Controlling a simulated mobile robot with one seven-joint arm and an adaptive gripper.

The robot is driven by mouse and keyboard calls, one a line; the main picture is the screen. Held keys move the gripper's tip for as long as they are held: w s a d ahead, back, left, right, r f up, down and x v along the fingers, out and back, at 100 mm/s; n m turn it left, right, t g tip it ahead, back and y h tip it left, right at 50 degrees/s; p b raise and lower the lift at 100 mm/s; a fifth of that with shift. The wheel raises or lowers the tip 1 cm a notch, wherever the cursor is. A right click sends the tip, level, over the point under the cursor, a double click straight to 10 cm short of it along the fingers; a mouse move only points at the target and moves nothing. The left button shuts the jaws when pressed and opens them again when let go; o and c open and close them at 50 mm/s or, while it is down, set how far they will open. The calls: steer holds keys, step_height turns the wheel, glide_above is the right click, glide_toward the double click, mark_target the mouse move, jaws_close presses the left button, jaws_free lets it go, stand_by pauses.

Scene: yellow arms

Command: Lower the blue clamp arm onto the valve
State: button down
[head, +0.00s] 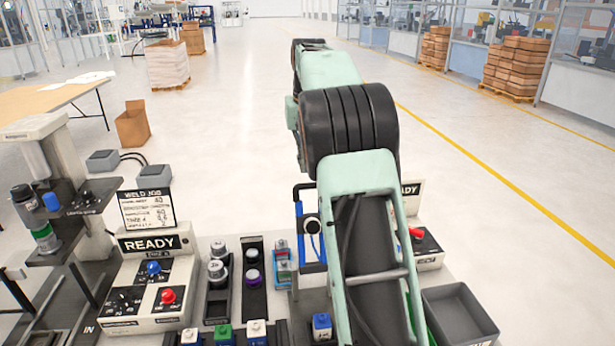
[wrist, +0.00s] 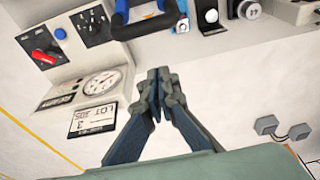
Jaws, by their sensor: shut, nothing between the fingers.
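The blue clamp arm (head: 299,225) shows in the head view as an upright blue frame just left of my arm, partly hidden by it. In the wrist view a blue bar with dark grips (wrist: 146,22), apparently its handle, is at the top edge. My gripper (wrist: 158,74) is shut and empty, a little below that bar in the picture, with a visible gap between them. In the head view my arm hides the gripper. I cannot clearly make out the valve under the clamp.
A READY control box (head: 155,290) with blue and red knobs stands left. Another panel with a red lever (wrist: 43,57), a gauge (wrist: 101,83) and a LOT card (wrist: 92,120) is beside my gripper. A grey bin (head: 459,312) is at right. Bottles stand in black racks (head: 218,305).

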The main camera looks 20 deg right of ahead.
steer(key=shift+s+a+f, duration=0.1)
steer(key=shift+s+f, duration=0.2)
steer(key=shift+s, duration=0.3)
steer(key=shift+s+a+f, duration=0.15)
steer(key=shift+s+f, duration=0.2)
steer(key=shift+s, duration=0.2)
steer(key=shift+s+a+f, duration=0.1)
steer(key=shift+s+f, duration=0.2)
steer(key=shift+s, duration=0.3)
steer(key=shift+s+b, duration=0.15)
steer(key=shift+b, duration=0.2)
